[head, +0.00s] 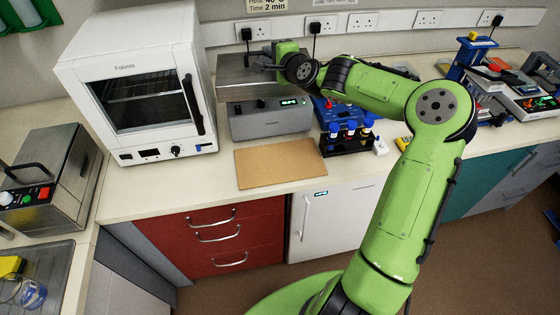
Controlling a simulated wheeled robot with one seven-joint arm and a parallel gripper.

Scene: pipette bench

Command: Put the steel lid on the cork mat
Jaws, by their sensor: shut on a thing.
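The steel lid (235,88) is a flat grey metal piece at the grey water bath (270,123), at the back of the bench. My gripper (262,63) is over the lid and shut on its dark handle. I cannot tell whether the lid rests on the bath or hangs just above it. My green wrist hides the lid's right part. The cork mat (280,163) is a tan rectangle lying flat on the bench in front of the bath, and it is bare.
A white oven (140,85) stands left of the bath and mat. A dark rack with blue-capped bottles (348,140) stands right of the mat, with a small white item (380,148) beside it. Wall sockets and plugs line the wall behind.

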